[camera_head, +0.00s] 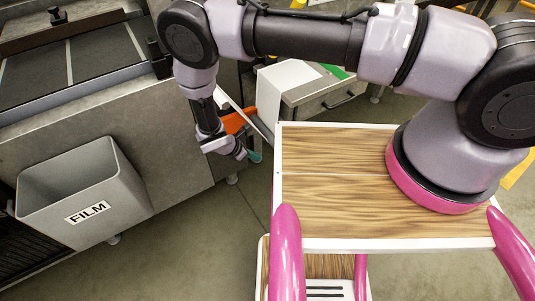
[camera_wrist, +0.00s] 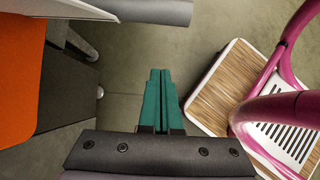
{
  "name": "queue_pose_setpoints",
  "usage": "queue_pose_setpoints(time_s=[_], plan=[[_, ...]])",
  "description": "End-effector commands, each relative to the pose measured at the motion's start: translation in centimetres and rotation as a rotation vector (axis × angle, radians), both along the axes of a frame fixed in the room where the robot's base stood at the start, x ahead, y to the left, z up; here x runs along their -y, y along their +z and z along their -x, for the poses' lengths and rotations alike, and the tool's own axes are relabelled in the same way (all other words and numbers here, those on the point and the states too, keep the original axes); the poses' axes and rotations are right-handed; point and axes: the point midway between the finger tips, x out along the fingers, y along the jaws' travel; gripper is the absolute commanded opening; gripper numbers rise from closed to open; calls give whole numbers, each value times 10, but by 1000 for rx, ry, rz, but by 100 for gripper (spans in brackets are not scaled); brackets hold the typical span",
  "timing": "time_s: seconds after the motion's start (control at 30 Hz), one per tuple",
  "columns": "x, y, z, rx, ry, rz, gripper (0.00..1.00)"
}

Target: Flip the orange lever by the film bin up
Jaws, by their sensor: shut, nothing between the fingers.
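The grey film bin (camera_head: 82,200), labelled FILM, hangs on the front of the grey machine at the left of the head view. An orange part (camera_head: 238,121) shows behind my wrist, to the right of the bin; I cannot tell whether it is the lever. A large orange surface (camera_wrist: 15,80) fills the left edge of the wrist view. No clear lever handle is seen in either view. My gripper (camera_head: 256,157) points down beside the machine's corner. Its teal fingers (camera_wrist: 160,74) are together with nothing between them, above the floor.
The machine's grey side (camera_head: 180,150) is close left of my gripper. A grey cabinet (camera_head: 325,95) with a drawer handle stands behind. Bare floor (camera_head: 205,225) lies between the bin and my wood-topped base.

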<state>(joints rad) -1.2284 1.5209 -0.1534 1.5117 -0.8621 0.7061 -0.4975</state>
Motion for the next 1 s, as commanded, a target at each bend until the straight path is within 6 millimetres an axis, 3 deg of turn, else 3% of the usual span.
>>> queue_pose_setpoints(time_s=[0.5,0.7,1.0], plan=[[50,-78,-32,-1,-1,2,0],[61,-53,-42,1,0,1,0],[67,-44,-45,0,0,0,0]])
